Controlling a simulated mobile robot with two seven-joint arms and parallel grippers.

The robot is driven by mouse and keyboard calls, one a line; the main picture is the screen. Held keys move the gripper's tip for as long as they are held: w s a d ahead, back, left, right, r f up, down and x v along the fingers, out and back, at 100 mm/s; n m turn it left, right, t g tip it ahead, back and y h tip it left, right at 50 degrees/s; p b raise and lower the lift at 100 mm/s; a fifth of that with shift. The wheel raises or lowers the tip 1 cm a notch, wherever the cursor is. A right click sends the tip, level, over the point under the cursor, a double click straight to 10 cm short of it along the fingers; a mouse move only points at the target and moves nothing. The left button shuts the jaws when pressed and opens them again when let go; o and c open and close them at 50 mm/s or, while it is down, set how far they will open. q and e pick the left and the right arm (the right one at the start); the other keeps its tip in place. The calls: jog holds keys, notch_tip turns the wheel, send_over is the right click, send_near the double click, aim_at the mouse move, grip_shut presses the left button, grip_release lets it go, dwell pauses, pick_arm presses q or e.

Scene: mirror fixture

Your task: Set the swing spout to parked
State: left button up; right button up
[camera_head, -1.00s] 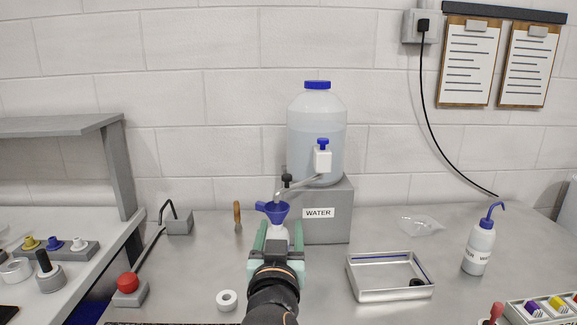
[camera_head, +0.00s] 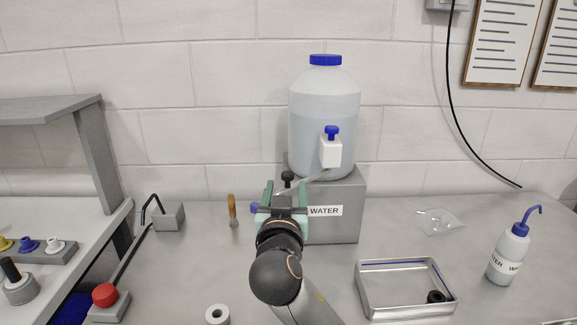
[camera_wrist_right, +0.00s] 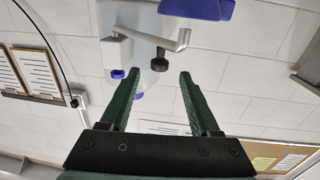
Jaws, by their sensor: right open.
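The grey swing spout (camera_head: 316,177) runs left and down from the white tap body (camera_head: 330,151) with its blue knob (camera_head: 332,132). A black knob (camera_head: 287,177) stands on the spout. My right gripper (camera_head: 286,187) is open and empty in front of the spout. In the right wrist view the spout (camera_wrist_right: 147,38) crosses ahead of the fingers. The black knob (camera_wrist_right: 160,64) shows there between the fingertips (camera_wrist_right: 160,76), apparently just beyond them. My left gripper is out of view.
The water jug (camera_head: 323,107) stands on a grey box (camera_head: 345,222) labelled WATER. A metal tray (camera_head: 366,298) and a wash bottle (camera_head: 508,256) stand at right. A wooden-handled tool (camera_head: 232,210) and a red button box (camera_head: 107,307) are at left.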

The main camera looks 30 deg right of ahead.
jog(key=p+x, duration=0.1)
jog(key=x, duration=0.8)
jog(key=shift+c, duration=0.3)
grip_shut()
dwell(0.9)
